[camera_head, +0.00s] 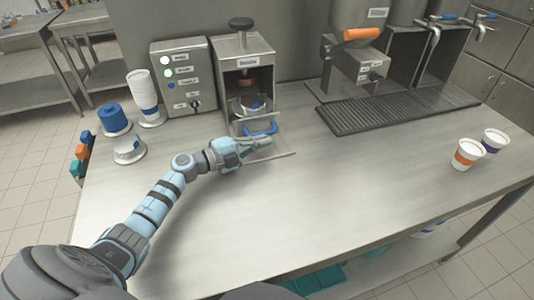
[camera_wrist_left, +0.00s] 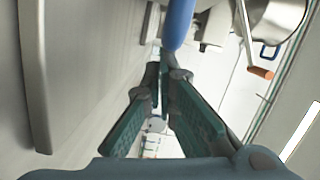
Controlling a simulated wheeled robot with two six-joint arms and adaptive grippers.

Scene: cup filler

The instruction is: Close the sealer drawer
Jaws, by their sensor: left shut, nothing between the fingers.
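The sealer (camera_head: 243,62) is a grey metal box with a black knob on top and an open front bay. A round cup holder (camera_head: 248,103) sits in the bay, above the drawer's blue handle (camera_head: 261,129) at the lower front. How far the drawer stands out is hard to tell. My left gripper (camera_head: 266,141) is shut and empty just in front of the handle. In the left wrist view, the blue handle (camera_wrist_left: 179,22) lies just beyond the shut fingertips (camera_wrist_left: 164,72); I cannot tell whether they touch. My right gripper is not in view.
A control box (camera_head: 183,76) stands left of the sealer, with stacked cups (camera_head: 142,90) and a blue roll (camera_head: 112,118) farther left. A dispenser (camera_head: 354,65) and drip grate (camera_head: 400,107) stand right. Two cups (camera_head: 467,153) (camera_head: 494,140) stand at far right. The front counter is clear.

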